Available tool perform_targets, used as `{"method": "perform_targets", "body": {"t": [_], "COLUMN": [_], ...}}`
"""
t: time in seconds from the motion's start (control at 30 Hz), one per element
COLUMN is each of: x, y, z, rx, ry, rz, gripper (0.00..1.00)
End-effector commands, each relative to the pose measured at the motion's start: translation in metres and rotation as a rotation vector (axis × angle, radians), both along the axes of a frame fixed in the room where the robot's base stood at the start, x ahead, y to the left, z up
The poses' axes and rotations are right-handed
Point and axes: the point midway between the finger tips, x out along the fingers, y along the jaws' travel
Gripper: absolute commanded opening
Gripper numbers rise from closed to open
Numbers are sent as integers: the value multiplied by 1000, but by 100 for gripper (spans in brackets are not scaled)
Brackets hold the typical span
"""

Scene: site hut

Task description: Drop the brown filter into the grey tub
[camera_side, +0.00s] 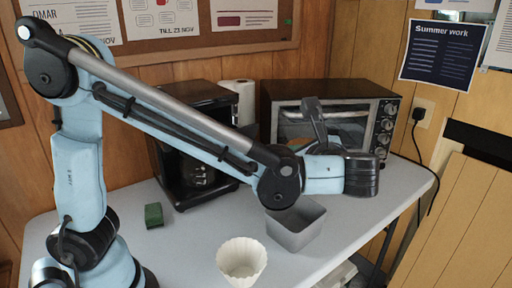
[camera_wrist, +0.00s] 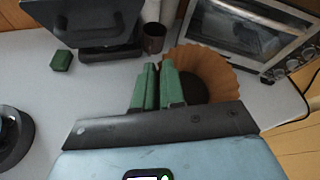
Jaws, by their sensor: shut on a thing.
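The brown filter (camera_wrist: 218,67) is a fluted paper cup in the wrist view. Its wall is at the green fingers of my gripper (camera_wrist: 159,66), which are shut on it. It is held up above the table, open side showing with a dark inside. In the side view my wrist hides the fingers and most or all of the filter. The grey tub (camera_side: 295,228) stands on the table in the side view, below and left of my wrist. It is open at the top, and part of its rim is behind my arm. The tub does not show in the wrist view.
A white fluted cup (camera_side: 242,262) stands left of the tub, near the front edge. A green block (camera_side: 154,215) lies at the left. A black coffee machine (camera_side: 190,150), a paper roll (camera_side: 240,98) and a toaster oven (camera_side: 335,105) stand along the back.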

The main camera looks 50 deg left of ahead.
Motion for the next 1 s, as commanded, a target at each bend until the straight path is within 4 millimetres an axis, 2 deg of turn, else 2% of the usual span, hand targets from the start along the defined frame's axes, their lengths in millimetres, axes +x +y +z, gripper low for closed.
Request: {"method": "perform_targets", "body": {"t": [0.37,0.7,1.0], "x": [0,0,0], "y": [0,0,0], "z": [-31,-66,-77], "rx": [0,0,0], "ry": [0,0,0], "rz": [0,0,0], "gripper": [0,0,0]}}
